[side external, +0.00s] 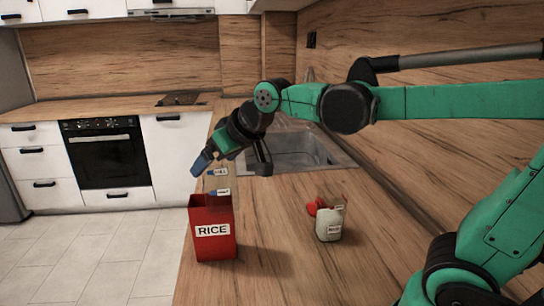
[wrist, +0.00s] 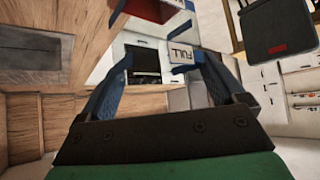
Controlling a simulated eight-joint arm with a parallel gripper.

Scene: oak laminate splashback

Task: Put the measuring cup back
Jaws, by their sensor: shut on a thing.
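My gripper (side external: 205,167) is tilted down over the counter, above and slightly behind the open top of the red RICE box (side external: 213,230). Its two blue fingers also show in the wrist view (wrist: 163,68), with a white label reading FULL (wrist: 181,54) between and just beyond them. This label appears to belong to the measuring cup, which the fingers grip. In the side view, small white labels with blue bits (side external: 219,172) show beside and below the fingertips. The cup's own outline is hard to make out. Part of a red thing, probably the box, shows at the wrist view's top.
A pale labelled jar (side external: 329,225) stands right of the box, with a red piece (side external: 312,208) by its top. The sink (side external: 290,150) lies behind. The counter between box and jar is clear. The box stands near the counter's left edge (side external: 184,270), with floor beyond.

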